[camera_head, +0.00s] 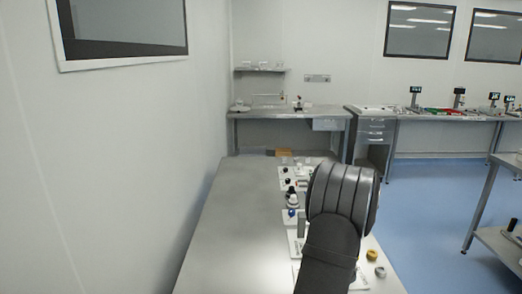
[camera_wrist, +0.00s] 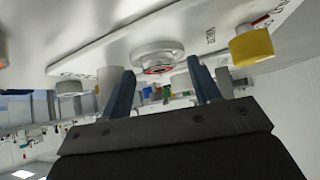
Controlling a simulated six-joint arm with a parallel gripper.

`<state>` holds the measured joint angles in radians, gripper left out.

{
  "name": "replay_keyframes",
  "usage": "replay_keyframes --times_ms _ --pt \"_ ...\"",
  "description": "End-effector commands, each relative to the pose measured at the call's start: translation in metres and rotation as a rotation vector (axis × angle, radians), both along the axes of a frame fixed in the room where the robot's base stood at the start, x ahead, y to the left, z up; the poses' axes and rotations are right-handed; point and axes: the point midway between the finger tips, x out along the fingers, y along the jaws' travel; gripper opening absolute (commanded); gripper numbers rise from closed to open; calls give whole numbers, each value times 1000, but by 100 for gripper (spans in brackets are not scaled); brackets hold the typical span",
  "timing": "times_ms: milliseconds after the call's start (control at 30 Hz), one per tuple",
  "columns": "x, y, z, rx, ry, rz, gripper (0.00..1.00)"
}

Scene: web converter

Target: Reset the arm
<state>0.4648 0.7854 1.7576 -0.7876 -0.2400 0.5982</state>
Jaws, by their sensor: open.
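My gripper (camera_wrist: 161,68) shows in the wrist view with its two blue-grey fingers spread apart and nothing held between them. A white round fitting with a red ring (camera_wrist: 158,58) on a white panel appears between and beyond the fingertips; I cannot tell its distance. The wrist picture looks tilted or upside down. In the head view my dark grey arm reaches over the right side of the grey table, and it hides my gripper there.
The table (camera_head: 235,220) is bare on its left. Small devices, including a blue-topped one (camera_head: 291,213) and a yellow knob (camera_head: 372,255), line its right side. A yellow block (camera_wrist: 251,47) shows on the panel. A wall stands left; benches (camera_head: 285,114) stand behind.

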Motion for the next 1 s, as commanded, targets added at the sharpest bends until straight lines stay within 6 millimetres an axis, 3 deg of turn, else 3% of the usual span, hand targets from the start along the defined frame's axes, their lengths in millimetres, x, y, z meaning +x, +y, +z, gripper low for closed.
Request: replay_keyframes --times_ms 200,500,1000 --pt "0 0 26 -3 -2 3 57" --pt "0 0 49 -3 -2 2 57" --pt "-46 -35 83 -4 -3 -1 57"
